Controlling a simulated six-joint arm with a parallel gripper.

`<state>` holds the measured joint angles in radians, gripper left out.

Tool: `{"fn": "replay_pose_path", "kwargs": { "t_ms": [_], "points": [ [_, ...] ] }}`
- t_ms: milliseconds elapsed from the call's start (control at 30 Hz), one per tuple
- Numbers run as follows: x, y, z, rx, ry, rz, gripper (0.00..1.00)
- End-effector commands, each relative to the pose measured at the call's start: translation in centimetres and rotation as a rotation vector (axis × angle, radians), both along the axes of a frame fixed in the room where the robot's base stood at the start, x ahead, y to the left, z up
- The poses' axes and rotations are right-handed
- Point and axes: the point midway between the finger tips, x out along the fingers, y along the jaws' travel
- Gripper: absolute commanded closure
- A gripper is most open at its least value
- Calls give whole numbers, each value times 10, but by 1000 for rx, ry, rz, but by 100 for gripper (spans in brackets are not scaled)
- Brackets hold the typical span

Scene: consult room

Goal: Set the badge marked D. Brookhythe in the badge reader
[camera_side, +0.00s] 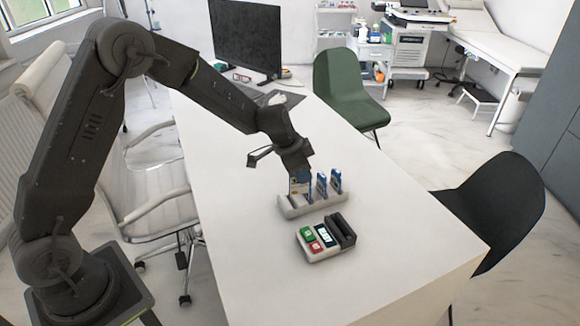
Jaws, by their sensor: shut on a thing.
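My gripper (299,172) points down over the left part of a white badge rack (297,212) on the table. It is shut on a badge (298,188) with blue and white on it, which stands upright at the rack. I cannot tell whether the badge's lower edge is in its slot or just above it. Two more blue and white badges, a middle badge (321,186) and a right badge (336,181), stand in the rack. The names are too small to read. The badge reader (325,256), with green and red keys, a small screen and a dark slot part, sits in front of the rack.
The white table (230,215) is clear around the rack and reader. A monitor (246,38) and a dark keyboard or laptop (262,97) are at the far end. A green chair (347,85) and a black chair (497,210) stand at the right side.

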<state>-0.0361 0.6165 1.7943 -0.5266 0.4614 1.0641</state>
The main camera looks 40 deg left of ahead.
Motion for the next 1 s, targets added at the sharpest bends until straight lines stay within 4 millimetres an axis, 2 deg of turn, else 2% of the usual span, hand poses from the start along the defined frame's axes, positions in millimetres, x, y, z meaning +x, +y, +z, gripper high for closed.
{"fn": "replay_pose_path", "kwargs": {
  "t_ms": [167, 300, 400, 500, 700, 1000],
  "points": [
    [7, -38, -1, -2, -2, -404, 100],
    [12, -77, -1, 0, -4, -817, 100],
    [14, -99, 0, 2, -5, -1051, 100],
    [14, -113, 2, 2, -5, -1214, 100],
    [13, -127, 3, 1, -4, -1365, 100],
    [13, -128, -8, 2, -3, -1380, 100]
  ]
}}
